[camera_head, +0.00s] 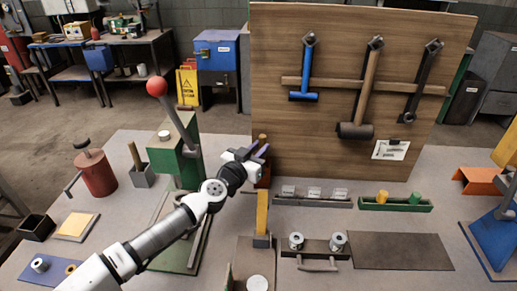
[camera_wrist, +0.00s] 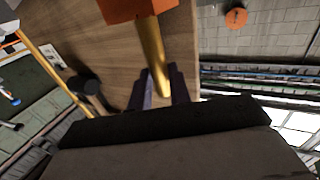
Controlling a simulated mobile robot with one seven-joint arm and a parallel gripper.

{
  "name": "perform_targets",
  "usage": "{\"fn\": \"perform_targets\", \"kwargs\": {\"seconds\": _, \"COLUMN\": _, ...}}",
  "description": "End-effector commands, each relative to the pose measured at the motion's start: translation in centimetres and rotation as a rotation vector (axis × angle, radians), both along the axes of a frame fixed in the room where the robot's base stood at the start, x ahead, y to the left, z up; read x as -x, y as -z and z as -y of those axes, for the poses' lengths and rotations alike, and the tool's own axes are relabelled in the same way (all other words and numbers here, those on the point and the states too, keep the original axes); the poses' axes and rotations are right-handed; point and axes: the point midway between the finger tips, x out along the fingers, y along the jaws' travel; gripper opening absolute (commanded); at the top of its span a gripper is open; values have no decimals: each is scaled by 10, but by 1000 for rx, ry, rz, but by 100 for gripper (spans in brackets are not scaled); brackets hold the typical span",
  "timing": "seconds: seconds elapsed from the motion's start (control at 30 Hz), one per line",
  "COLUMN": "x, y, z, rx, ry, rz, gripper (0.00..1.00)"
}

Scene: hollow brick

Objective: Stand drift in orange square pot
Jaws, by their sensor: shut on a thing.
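My gripper (camera_head: 262,152) is near the centre, in front of the wooden board's lower left edge, with its purple fingers around the drift. The drift's brownish top end (camera_head: 262,138) shows just above the fingers. In the wrist view the drift (camera_wrist: 154,52) is a golden tapered rod between the two fingers (camera_wrist: 163,88). Its other end meets the orange square pot (camera_wrist: 138,9) at the picture's top. In the head view the pot (camera_head: 263,180) is a dark orange patch just below my gripper, partly hidden. I cannot tell how deep the drift sits.
A green press (camera_head: 176,152) with a red-ball lever stands close left of my gripper. A yellow bar (camera_head: 262,212) stands upright in front of the pot. The tool board (camera_head: 430,90) rises behind. Trays (camera_head: 312,202) lie right; a dark mat (camera_head: 400,252) is bare.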

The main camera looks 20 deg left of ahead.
Motion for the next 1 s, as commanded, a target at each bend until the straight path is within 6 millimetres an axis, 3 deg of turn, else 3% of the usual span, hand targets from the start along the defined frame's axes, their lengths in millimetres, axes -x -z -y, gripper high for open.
{"fn": "perform_targets", "kwargs": {"seconds": 1.0, "x": 0, "y": 18, "z": 0, "rx": -1, "ry": -1, "rz": 2, "gripper": 0}}
